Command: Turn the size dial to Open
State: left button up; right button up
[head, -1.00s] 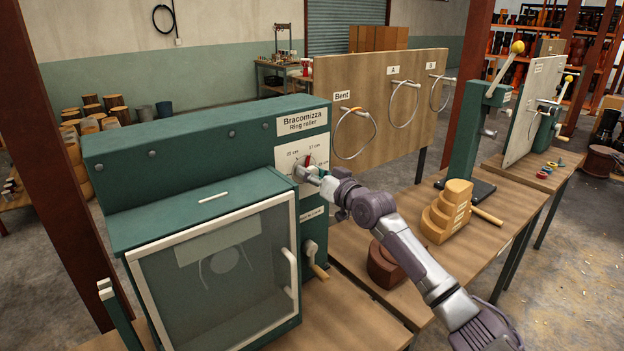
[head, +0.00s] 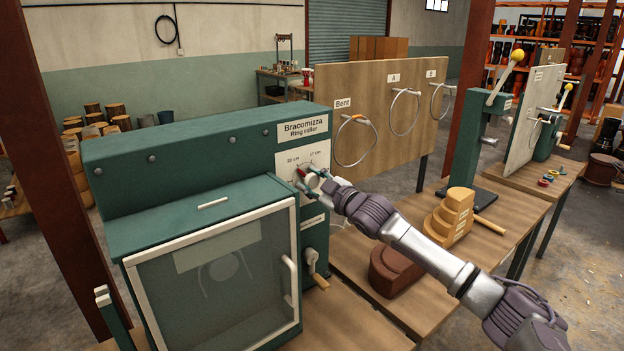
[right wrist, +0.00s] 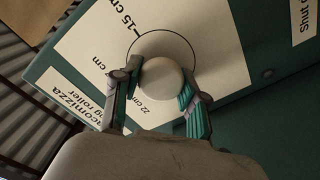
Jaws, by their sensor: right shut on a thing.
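The size dial is a pale round knob (head: 312,181) with a red mark, on a white scale plate on the green Bracomizza ring roller (head: 180,150). In the head view the red mark sits at the knob's upper left, below the "22 cm" label; "17 cm" shows to its right. I cannot make out an Open label. My right gripper (head: 322,184) is shut on the knob and partly covers it. In the right wrist view the knob (right wrist: 160,78) is between the two fingers of my right gripper (right wrist: 160,92). My left gripper is not in view.
To the right, a stepped wooden block (head: 452,215) and a brown round block (head: 393,272) stand on the table. A pegboard with rings (head: 380,110) stands behind.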

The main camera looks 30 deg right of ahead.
jog(key=n+p, duration=0.1)
jog(key=n, duration=0.3)
jog(key=shift+n, duration=0.4)
jog(key=n+p, duration=0.1)
jog(key=n, duration=0.4)
jog(key=shift+f, duration=0.2)
jog(key=shift+n, duration=0.3)
jog(key=o, duration=1.1)
jog(key=shift+s+d, duration=0.2)
jog(key=shift+s, duration=2.8)
jog(key=shift+s+d, duration=0.2)
jog(key=shift+s, duration=2.8)
